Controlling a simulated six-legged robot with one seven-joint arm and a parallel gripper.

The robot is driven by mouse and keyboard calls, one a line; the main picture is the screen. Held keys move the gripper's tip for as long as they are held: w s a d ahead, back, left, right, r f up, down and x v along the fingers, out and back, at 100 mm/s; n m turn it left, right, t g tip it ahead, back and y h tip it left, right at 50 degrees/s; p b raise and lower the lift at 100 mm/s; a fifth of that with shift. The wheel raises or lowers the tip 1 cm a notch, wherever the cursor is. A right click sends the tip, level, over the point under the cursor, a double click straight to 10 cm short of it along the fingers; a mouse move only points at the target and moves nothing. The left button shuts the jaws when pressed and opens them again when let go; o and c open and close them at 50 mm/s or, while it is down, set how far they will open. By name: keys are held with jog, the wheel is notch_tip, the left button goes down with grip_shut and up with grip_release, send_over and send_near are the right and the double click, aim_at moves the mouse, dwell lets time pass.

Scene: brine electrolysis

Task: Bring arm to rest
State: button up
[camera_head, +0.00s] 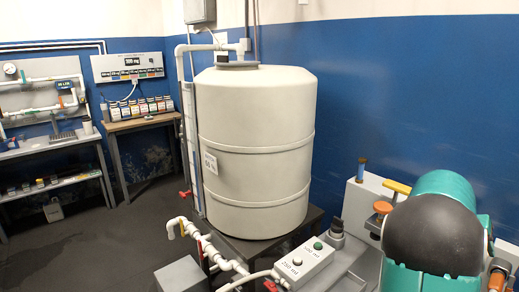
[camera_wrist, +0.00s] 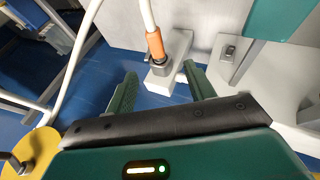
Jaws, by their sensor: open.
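My gripper (camera_wrist: 160,72) shows in the wrist view with its two dark green fingers spread apart. Nothing is held between them. Beyond the fingertips, a white hose with an orange collar (camera_wrist: 155,44) runs into a grey fitting on a pale block (camera_wrist: 178,48). The gap between the fingers and this fitting is hard to judge, but no finger visibly grips it. My gripper's fingers do not show in the head view.
A large white tank (camera_head: 256,125) stands on a dark stand. Before it are pipes with red valves (camera_head: 202,250) and a button box (camera_head: 303,262). Benches (camera_head: 140,124) line the left wall. The dark floor (camera_head: 110,240) before them is mostly clear.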

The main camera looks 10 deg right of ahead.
jog(key=w+a+r+n+t+y, duration=0.2)
jog(key=a+r+n+t, duration=0.1)
jog(key=a, duration=1.2)
jog(key=w+a+r+n+t+y, duration=0.2)
jog(key=a+r+t, duration=0.1)
jog(key=a, duration=1.2)
jog(key=s+a+n+t+y, duration=0.1)
jog(key=s+a+n, duration=0.2)
jog(key=a, duration=0.8)
jog(key=s+a+f+n+t+y, duration=0.1)
jog(key=s+a+n, duration=0.2)
jog(key=s+a, duration=0.5)
jog(key=a, duration=0.4)
jog(key=shift+s+f+y, duration=0.2)
jog(key=shift+f+y, duration=0.1)
jog(key=shift+y, duration=0.1)
jog(key=shift+d, duration=0.1)
jog(key=c, duration=0.4)
jog(key=shift+d, duration=0.2)
